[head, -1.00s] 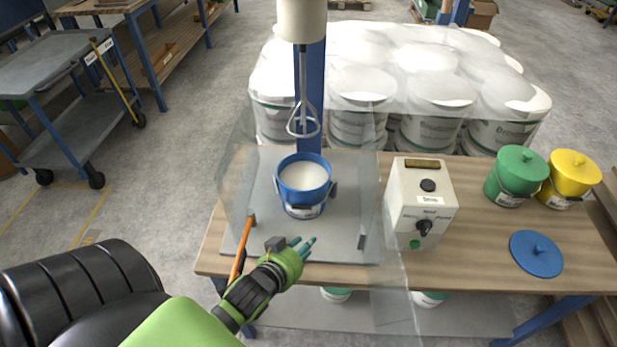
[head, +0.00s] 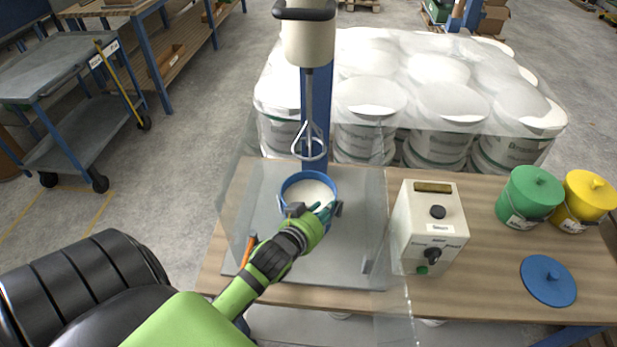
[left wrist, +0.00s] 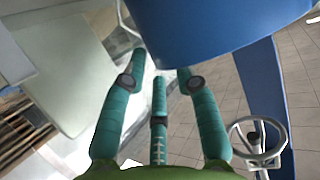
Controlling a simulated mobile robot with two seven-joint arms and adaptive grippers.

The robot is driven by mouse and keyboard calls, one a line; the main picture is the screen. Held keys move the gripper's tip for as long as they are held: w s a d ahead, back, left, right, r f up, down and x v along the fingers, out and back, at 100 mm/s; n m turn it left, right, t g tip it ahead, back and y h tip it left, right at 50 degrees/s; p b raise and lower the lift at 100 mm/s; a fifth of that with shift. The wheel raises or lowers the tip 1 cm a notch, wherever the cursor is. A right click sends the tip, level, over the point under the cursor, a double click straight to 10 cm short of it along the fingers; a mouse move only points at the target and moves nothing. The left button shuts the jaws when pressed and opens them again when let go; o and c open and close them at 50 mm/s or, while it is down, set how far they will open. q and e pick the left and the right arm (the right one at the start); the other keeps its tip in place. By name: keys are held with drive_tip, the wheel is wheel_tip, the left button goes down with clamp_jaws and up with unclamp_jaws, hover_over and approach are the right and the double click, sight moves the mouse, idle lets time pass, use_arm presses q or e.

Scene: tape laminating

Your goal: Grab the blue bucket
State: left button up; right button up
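The blue bucket (head: 308,174) stands upright on the grey plate under the mixer, with white contents inside. My left gripper (head: 324,211) is at the bucket's near side and hides much of its front. In the left wrist view the blue wall of the bucket (left wrist: 215,25) fills the top, just beyond the spread teal fingers (left wrist: 160,72). The fingers are open with nothing between them; I cannot tell whether a tip touches the bucket. My right gripper is not in view.
The mixer whisk (head: 312,145) hangs just above and behind the bucket. A clear guard surrounds the plate. A control box (head: 430,228) stands to the right. Green (head: 528,197) and yellow (head: 586,199) buckets and a blue lid (head: 548,281) are farther right.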

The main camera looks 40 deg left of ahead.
use_arm(q)
drive_tip(key=x, duration=0.4)
drive_tip(key=shift+w+f, duration=0.1)
drive_tip(key=shift+w, duration=0.1)
drive_tip(key=shift+s, duration=0.1)
clamp_jaws()
drive_tip(key=shift+r, duration=0.2)
drive_tip(key=shift+r, duration=0.1)
